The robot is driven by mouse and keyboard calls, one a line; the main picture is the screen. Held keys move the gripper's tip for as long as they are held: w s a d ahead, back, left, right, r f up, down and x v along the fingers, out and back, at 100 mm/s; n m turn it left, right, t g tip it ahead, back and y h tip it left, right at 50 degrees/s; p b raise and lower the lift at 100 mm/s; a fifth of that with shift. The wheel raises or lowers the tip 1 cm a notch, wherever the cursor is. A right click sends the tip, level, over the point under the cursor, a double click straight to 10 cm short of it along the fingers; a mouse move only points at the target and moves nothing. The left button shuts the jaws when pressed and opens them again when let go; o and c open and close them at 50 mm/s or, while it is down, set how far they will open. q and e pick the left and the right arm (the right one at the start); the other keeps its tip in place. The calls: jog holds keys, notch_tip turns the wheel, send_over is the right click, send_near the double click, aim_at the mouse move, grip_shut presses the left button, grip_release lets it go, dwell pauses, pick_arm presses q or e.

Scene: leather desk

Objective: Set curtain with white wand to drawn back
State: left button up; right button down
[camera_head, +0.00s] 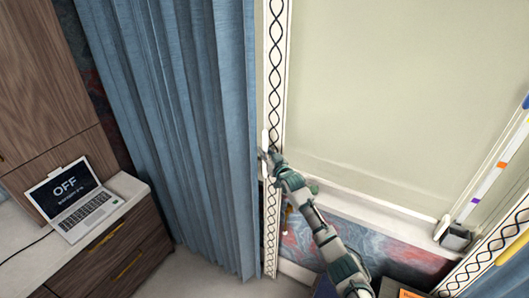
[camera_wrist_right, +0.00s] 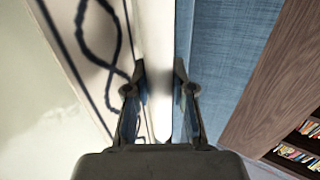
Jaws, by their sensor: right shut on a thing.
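The blue curtain (camera_head: 190,110) hangs in folds to the left of the patterned window frame in the head view; it also shows in the right wrist view (camera_wrist_right: 230,60). The white wand (camera_wrist_right: 155,60) runs upright along the curtain's right edge. In the head view, a short piece of the wand (camera_head: 265,138) shows just above my right gripper (camera_head: 268,156). My right gripper is shut on the wand, with one finger on each side of it in the right wrist view (camera_wrist_right: 160,80). My left gripper is not in view.
A pale blind (camera_head: 380,90) covers the window to the right, above a sill (camera_head: 370,199). A laptop (camera_head: 73,200) reading "OFF" stands on a drawer cabinet (camera_head: 105,255) at left. A striped wand (camera_head: 490,180) leans at the right. A bookshelf (camera_wrist_right: 295,140) shows at lower right.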

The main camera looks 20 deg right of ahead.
jog(key=c, duration=1.3)
grip_release()
jog(key=shift+w+d+r, duration=0.1)
jog(key=shift+r, duration=0.5)
jog(key=o, duration=0.3)
jog(key=shift+w+f, duration=0.1)
jog(key=shift+f, duration=0.05)
jog(key=shift+o, duration=0.2)
jog(key=shift+w+a+f, duration=0.15)
jog(key=shift+a+f, duration=0.05)
jog(key=shift+f, duration=0.05)
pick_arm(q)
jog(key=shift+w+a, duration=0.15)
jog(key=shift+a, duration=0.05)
pick_arm(e)
jog(key=s+d, duration=0.1)
jog(key=s, duration=1.1)
jog(key=shift+d, duration=0.2)
jog(key=shift+w+f, duration=0.1)
